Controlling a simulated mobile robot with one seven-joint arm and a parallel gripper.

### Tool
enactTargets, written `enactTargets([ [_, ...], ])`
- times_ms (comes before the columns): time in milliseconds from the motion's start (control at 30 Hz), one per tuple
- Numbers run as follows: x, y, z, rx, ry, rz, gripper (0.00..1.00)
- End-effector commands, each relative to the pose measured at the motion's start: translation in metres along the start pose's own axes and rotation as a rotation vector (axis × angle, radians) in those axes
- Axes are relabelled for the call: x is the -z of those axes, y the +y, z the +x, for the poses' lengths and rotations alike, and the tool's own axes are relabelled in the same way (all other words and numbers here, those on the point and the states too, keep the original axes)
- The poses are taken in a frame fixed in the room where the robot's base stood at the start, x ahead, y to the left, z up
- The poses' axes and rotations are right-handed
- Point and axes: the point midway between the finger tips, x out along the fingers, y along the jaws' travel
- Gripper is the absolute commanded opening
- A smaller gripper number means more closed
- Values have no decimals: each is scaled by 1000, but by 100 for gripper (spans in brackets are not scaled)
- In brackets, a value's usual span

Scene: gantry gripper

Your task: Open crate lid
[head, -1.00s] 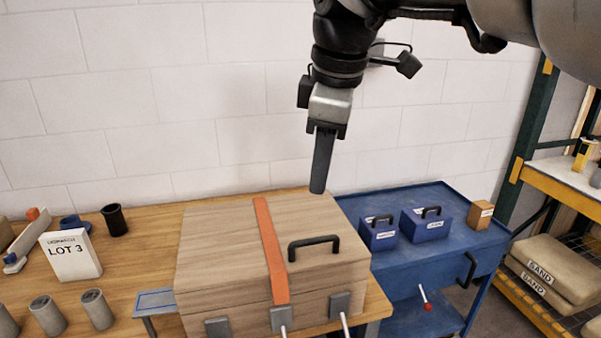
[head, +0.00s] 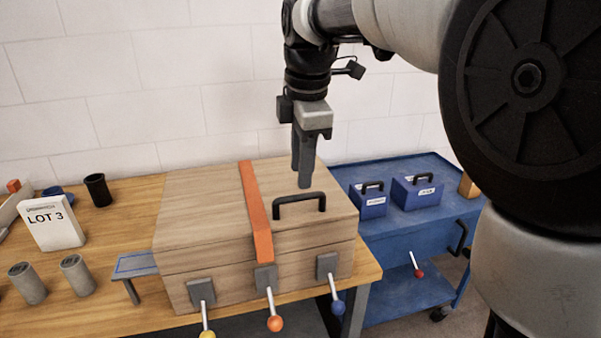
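The wooden crate (head: 205,265) stands on the workbench with its lid (head: 190,205) down. An orange strap (head: 256,205) runs across the lid and down to the front. A black handle (head: 300,198) sits on the lid to the right of the strap. Three grey latches on the front carry levers with a yellow knob (head: 208,334), an orange knob (head: 275,323) and a blue knob (head: 338,307). My gripper (head: 302,180) points down just above and behind the handle. Two fingers show with a narrow gap between them and nothing held. I cannot tell if they touch the handle.
A blue cart (head: 400,250) with two small blue boxes (head: 417,192) stands to the right. On the workbench (head: 125,215) at left are a LOT 3 card (head: 52,222), a black cup (head: 98,190) and grey cylinders (head: 78,275). A small stand (head: 134,265) is close to the crate's left side.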

Motion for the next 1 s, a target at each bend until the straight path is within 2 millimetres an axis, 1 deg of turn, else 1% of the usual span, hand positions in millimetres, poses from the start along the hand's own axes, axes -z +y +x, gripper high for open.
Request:
enactTargets([
  [33,0,-1,13,4,0,-1,31],
  [100,0,-1,26,3,0,-1,31],
  [200,0,-1,40,2,0,-1,31],
  [300,0,-1,50,2,0,-1,31],
  [467,0,0,57,0,1,0,31],
  [700,0,0,57,0,0,0,31],
  [767,0,0,57,0,0,0,22],
  [800,0,0,57,0,0,0,16],
  [900,0,0,57,0,0,0,0],
  [1000,0,0,57,0,0,0,0],
])
